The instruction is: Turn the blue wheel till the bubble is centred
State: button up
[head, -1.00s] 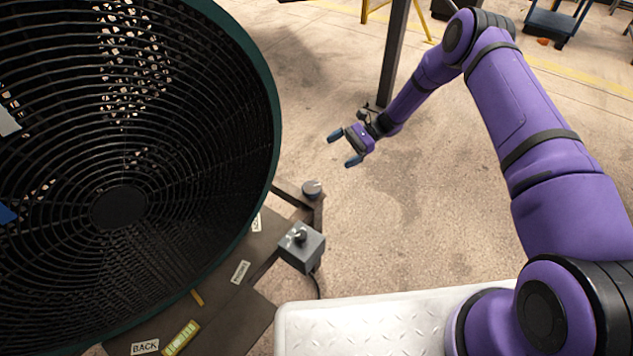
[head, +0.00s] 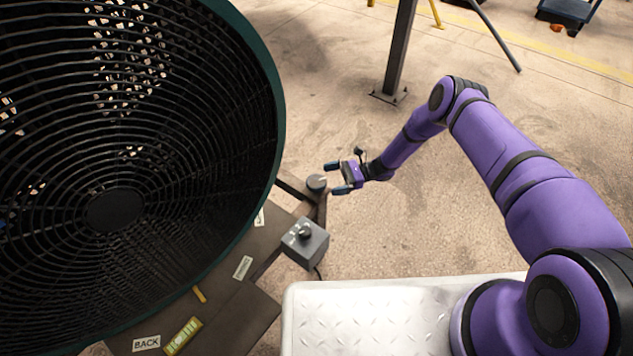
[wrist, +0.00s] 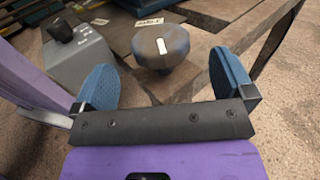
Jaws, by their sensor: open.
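The wheel (head: 316,184) is a dark blue-grey knob with a white mark, at the corner of the fan's base frame. In the wrist view the wheel (wrist: 161,47) lies ahead, between and just beyond my fingertips. My gripper (head: 335,178) is open and empty, its blue fingers pointing at the wheel from the right; they also show in the wrist view (wrist: 163,72). I cannot see contact. The yellow-green level vial (head: 183,336) lies on the base plate at the lower left. Its bubble is too small to place.
The large round fan (head: 115,210) fills the left side. A grey box with a black knob (head: 305,243) stands near the wheel; it is at the upper left in the wrist view (wrist: 80,60). A dark post (head: 398,50) stands behind. Floor at right is clear.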

aim_at(316, 181)
jog(key=shift+x, duration=3.1)
jog(key=c, duration=0.9)
